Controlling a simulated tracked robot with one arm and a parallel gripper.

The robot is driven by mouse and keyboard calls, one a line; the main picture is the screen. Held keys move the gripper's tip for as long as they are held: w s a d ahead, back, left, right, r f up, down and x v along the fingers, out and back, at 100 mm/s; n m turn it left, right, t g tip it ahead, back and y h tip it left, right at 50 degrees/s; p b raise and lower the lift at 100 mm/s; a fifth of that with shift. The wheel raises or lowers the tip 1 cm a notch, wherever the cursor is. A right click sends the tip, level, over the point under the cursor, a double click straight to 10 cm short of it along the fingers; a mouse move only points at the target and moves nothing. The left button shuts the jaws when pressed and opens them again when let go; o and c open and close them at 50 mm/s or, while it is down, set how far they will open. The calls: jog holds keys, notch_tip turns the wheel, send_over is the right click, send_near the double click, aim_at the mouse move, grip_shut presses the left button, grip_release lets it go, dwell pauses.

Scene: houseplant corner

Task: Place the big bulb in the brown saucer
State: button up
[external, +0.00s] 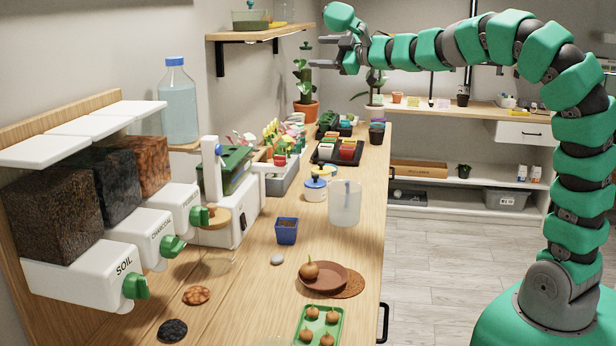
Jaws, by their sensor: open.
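The big bulb (309,271), round and brown with a short pointed top, is upright at the left side of the brown saucer (335,273). In the picture it overlaps the saucer's left inner part and rim; I cannot tell exactly how it rests there. The saucer partly covers a round cork-coloured mat (353,284) on the wooden bench. My gripper (319,52) is open and empty, high above the far part of the bench and well away from the bulb and saucer.
A green tray (300,335) with several smaller bulbs lies in front of the saucer. A grey stone (277,259), a blue pot (286,231) and a clear jug (344,203) stand behind it. Dispensers (105,262) line the left side. The bench's right edge is close to the mat.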

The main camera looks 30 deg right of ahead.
jog(key=s+d+r+m+t+h, duration=0.2)
jog(key=s+d+r+m+h, duration=0.15)
jog(key=d+r, duration=0.3)
jog(key=s+d+r+m+t+h, duration=0.1)
jog(key=s+d+r+m+h, duration=0.3)
jog(key=r, duration=0.4)
jog(key=s+d+r+m+g, duration=0.1)
jog(key=s+d+m, duration=0.1)
jog(key=s, duration=0.4)
jog(key=s+d+r+m+g, duration=0.1)
jog(key=s+d+m+g, duration=0.1)
jog(key=s+m, duration=0.3)
jog(key=shift+s+d+r, duration=0.2)
jog(key=shift+s+r, duration=0.1)
jog(key=shift+s, duration=0.65)
